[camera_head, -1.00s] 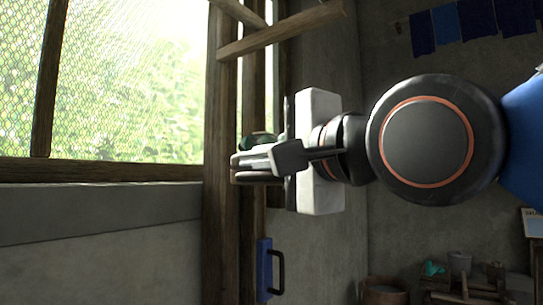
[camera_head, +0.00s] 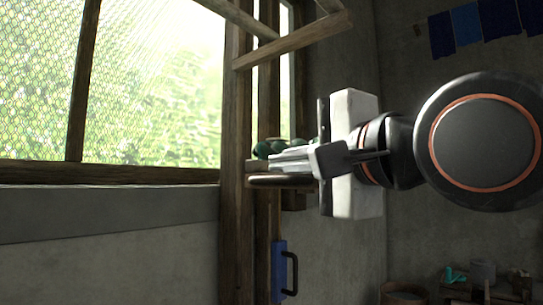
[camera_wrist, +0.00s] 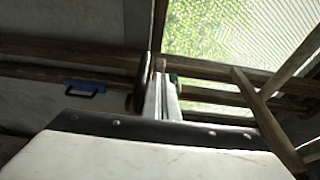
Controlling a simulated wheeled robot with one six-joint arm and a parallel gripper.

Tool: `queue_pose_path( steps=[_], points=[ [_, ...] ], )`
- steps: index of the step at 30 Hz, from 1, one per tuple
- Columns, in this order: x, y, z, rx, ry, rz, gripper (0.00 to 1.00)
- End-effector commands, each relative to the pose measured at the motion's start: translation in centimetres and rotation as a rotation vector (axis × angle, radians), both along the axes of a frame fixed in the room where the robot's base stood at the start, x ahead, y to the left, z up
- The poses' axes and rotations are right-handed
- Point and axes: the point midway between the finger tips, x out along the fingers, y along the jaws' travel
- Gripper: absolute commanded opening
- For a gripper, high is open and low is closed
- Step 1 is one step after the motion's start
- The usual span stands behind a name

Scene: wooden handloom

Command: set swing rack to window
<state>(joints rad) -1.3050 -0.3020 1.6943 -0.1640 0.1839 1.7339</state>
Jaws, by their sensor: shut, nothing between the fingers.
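What I take to be the swing rack (camera_head: 282,181) is a small dark wooden piece beside the upright posts, with rounded green items (camera_head: 275,148) at its top. In the head view my gripper (camera_head: 275,163) reaches left across it, hiding much of it. The fingers are shut and empty, and I cannot tell if they touch it. In the wrist view my gripper (camera_wrist: 161,68) points between a dark rounded wooden part (camera_wrist: 140,88) and a green one (camera_wrist: 174,80). The window (camera_head: 150,80) is bright and meshed, left of the posts.
A wooden post (camera_head: 235,130) stands at the window's right edge, with slanting beams (camera_head: 290,40) above. A blue handle (camera_head: 279,270) is lower on the post and also shows in the wrist view (camera_wrist: 85,88). Blue cloths (camera_head: 467,25) hang at the back; pots stand lower right.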

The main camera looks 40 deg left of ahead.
Motion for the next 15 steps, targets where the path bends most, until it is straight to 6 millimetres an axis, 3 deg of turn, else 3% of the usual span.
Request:
queue_pose_path(
  steps=[15],
  points=[
    [-3.3,-1.5,0.0,-0.001,-0.002,0.001,0.0]
  ],
)
